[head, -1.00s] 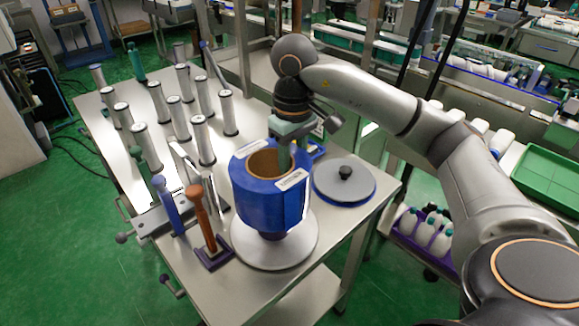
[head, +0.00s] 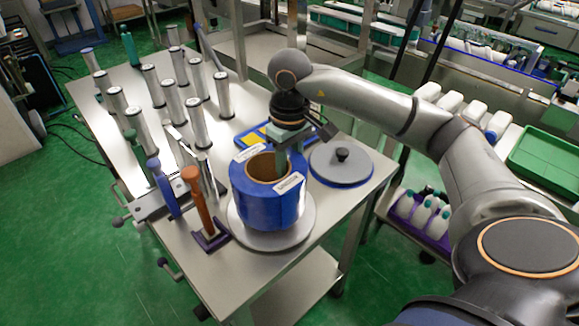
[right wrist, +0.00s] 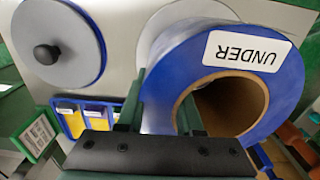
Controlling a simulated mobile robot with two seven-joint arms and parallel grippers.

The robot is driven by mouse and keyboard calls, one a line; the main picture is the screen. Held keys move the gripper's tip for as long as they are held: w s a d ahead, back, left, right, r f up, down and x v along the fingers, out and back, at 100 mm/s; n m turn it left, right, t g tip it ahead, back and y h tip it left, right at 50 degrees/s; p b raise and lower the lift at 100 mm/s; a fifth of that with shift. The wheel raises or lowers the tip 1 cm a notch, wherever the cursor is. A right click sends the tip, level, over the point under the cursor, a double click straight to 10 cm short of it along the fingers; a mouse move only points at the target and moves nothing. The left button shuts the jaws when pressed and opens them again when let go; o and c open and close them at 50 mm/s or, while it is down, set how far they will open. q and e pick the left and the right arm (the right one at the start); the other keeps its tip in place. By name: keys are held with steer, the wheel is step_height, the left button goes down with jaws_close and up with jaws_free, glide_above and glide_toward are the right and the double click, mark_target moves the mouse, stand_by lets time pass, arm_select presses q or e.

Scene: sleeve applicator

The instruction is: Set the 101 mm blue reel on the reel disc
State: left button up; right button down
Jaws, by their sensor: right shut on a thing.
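The blue reel (head: 268,207) is a thick blue ring with a brown core and white labels. In the right wrist view the reel (right wrist: 290,75) has a label reading "UNDER", upside down. My right gripper (head: 284,160) is shut on the reel's wall, one finger inside the core and one outside; its fingers also show in the right wrist view (right wrist: 160,115). The reel is upright over the pale round reel disc (head: 262,242), with no gap visible between them. I cannot tell whether it rests fully on the disc. The disc's middle is hidden. My left gripper is out of view.
A grey disc with a black knob (head: 341,171) lies close right of the reel. An orange-handled post (head: 200,203) and a blue lever (head: 163,190) stand to the left. Several silver rollers (head: 172,105) stand behind. A blue tray with yellow (head: 250,134) lies behind the reel.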

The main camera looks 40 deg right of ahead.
steer(key=shift+w+f, duration=0.1)
steer(key=shift+f+b, duration=0.15)
steer(key=shift+b, duration=0.15)
steer(key=c, duration=0.6)
jaws_free()
steer(key=shift+f, duration=0.15)
steer(key=shift+o, duration=0.2)
steer(key=shift+a, duration=0.1)
